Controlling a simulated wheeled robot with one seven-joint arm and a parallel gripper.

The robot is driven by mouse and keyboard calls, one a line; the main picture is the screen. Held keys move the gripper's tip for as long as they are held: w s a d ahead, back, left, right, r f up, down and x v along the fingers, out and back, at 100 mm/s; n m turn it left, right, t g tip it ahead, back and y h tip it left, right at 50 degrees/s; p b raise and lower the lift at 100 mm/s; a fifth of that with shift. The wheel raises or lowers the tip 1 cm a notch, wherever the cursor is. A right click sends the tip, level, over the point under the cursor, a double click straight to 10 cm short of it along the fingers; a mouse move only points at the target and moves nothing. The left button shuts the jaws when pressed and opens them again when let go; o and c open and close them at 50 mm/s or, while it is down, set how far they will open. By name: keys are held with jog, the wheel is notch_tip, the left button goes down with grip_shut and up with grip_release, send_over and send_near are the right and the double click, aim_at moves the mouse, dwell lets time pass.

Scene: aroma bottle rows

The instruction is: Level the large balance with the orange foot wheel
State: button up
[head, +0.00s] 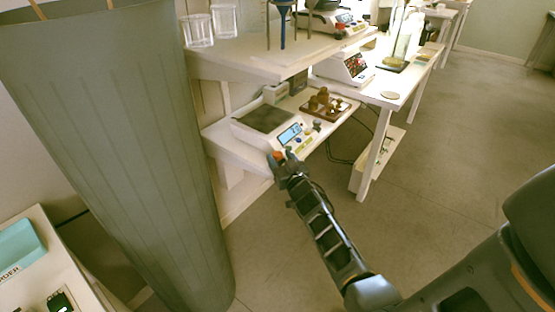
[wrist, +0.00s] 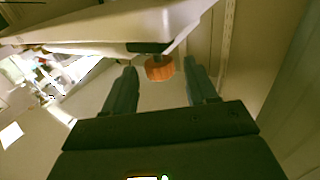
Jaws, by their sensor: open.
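The large balance (head: 265,119) sits on the lower shelf in the head view, with a dark square pan and a lit blue display facing the front. Its orange foot wheel (wrist: 160,68) shows in the wrist view under the balance's edge, at the end of a dark stem. In the head view a bit of orange (head: 277,155) shows at my gripper's tip. My gripper (wrist: 160,85) is open, with one finger on each side of the wheel in the wrist view. Whether either finger touches the wheel I cannot tell.
A brown tray of weights (head: 326,104) stands right of the balance. An upper shelf (head: 235,58) with glass beakers hangs above it. A large grey-green column (head: 130,150) stands close on the left. Open floor (head: 440,170) lies to the right.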

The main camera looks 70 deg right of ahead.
aim_at(278, 160)
jog(key=shift+b+x, duration=0.5)
jog(key=shift+x, duration=0.75)
jog(key=shift+c, duration=0.4)
jog(key=c, duration=0.9)
jog(key=shift+o, duration=0.2)
jog(key=shift+f, duration=0.1)
jog(key=shift+w+d+f+h+b, duration=0.1)
jog(key=shift+h+b, duration=0.2)
jog(key=shift+b, duration=0.6)
jog(key=b, duration=0.4)
jog(key=shift+w+d+f+m+g+h, duration=0.1)
jog(key=shift+f+m+g+h, duration=0.1)
jog(key=shift+m+g+h, duration=0.15)
jog(key=m+g+h+b, duration=0.1)
jog(key=m+g+b, duration=0.1)
jog(key=b, duration=1.1)
jog(key=shift+g+h, duration=0.25)
jog(key=m+g+b, duration=0.1)
jog(key=b, duration=0.3)
jog(key=shift+r+h, duration=0.15)
jog(key=shift+h, duration=0.25)
jog(key=shift+s+r+m+g+h+b, duration=0.1)
jog(key=shift+m+g+h+b, duration=0.45)
jog(key=shift+g+b, duration=0.55)
jog(key=shift+s+r+m+g+h+b, duration=0.1)
jog(key=shift+m+g+h+b, duration=0.15)
jog(key=shift+m+g+b, duration=0.65)
